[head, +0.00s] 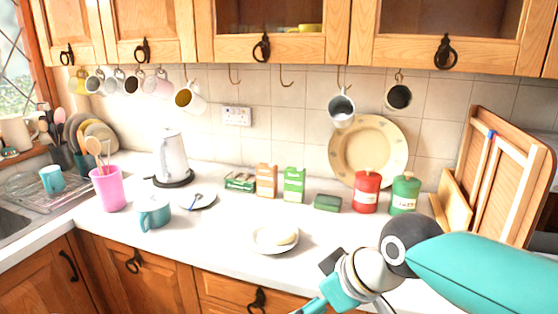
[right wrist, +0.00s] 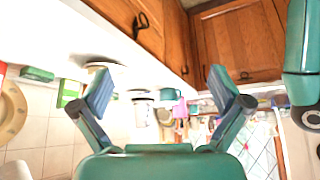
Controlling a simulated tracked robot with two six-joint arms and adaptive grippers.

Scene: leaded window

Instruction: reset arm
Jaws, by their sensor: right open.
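My right arm comes in from the right in the head view, over the front of the counter, with its wrist near the bottom edge. My right gripper (right wrist: 161,88) shows in the right wrist view with its two fingers spread wide apart. Nothing is between the fingers, and the counter objects lie beyond them. In the head view its fingertips are not clearly seen, cut by the lower edge. My left gripper is in neither view.
A plate (head: 275,240) sits on the white counter left of my right wrist. Red (head: 367,192) and green (head: 404,194) canisters and a wooden board (head: 505,180) stand behind my arm. Mugs hang above.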

